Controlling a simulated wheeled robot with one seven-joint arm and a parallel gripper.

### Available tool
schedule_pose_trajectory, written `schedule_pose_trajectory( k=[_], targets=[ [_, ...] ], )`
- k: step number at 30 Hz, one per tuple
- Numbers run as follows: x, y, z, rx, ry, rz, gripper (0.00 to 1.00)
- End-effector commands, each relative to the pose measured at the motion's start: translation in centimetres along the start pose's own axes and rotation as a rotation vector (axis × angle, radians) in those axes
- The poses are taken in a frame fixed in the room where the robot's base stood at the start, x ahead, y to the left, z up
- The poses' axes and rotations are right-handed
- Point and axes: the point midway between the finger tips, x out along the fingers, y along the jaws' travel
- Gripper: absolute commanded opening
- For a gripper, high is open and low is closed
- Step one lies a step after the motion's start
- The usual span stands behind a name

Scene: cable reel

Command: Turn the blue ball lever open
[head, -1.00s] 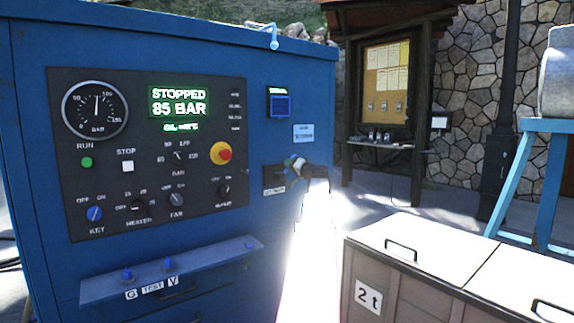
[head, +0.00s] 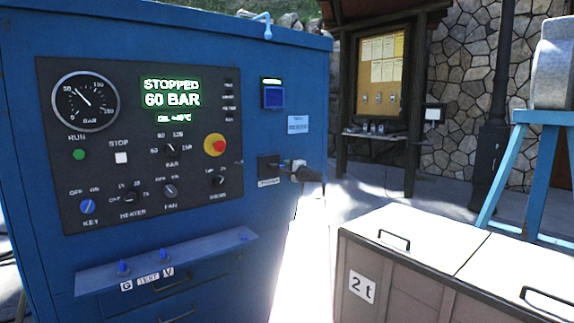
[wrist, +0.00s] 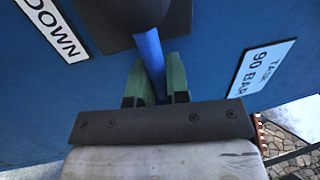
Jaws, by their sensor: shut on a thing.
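The blue lever (wrist: 149,48) comes out of a dark round fitting (wrist: 120,22) on the blue cabinet in the wrist view. My gripper (wrist: 157,76) has its two green fingers closed around the lever's shaft. The fitting covers the lever's far end. In the head view my gripper (head: 306,172) is at the dark square fitting (head: 268,168) on the right of the cabinet front. The lever is too small and covered to make out there. The display (head: 171,92) reads STOPPED, 60 BAR. The gauge (head: 85,101) needle points to the upper left.
The blue cabinet (head: 285,55) fills the left. A lidded bin marked 2 t (head: 390,270) stands close at the lower right. A ledge with small blue knobs (head: 165,262) sticks out low on the cabinet. A label reading 90 BAR (wrist: 262,68) is beside the lever.

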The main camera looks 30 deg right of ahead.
Motion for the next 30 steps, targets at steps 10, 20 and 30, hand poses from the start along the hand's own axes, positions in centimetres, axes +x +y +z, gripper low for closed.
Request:
schedule_pose_trajectory(
  k=[10, 20, 30],
  targets=[
    [0.22, 0.12, -1.68, 0.048, 0.042, -0.006, 0.00],
    [0.20, 0.20, -1.67, 0.047, 0.041, -0.004, 0.39],
    [0.01, 0.31, -0.85, 0.042, 0.034, -0.001, 0.40]
  ],
)
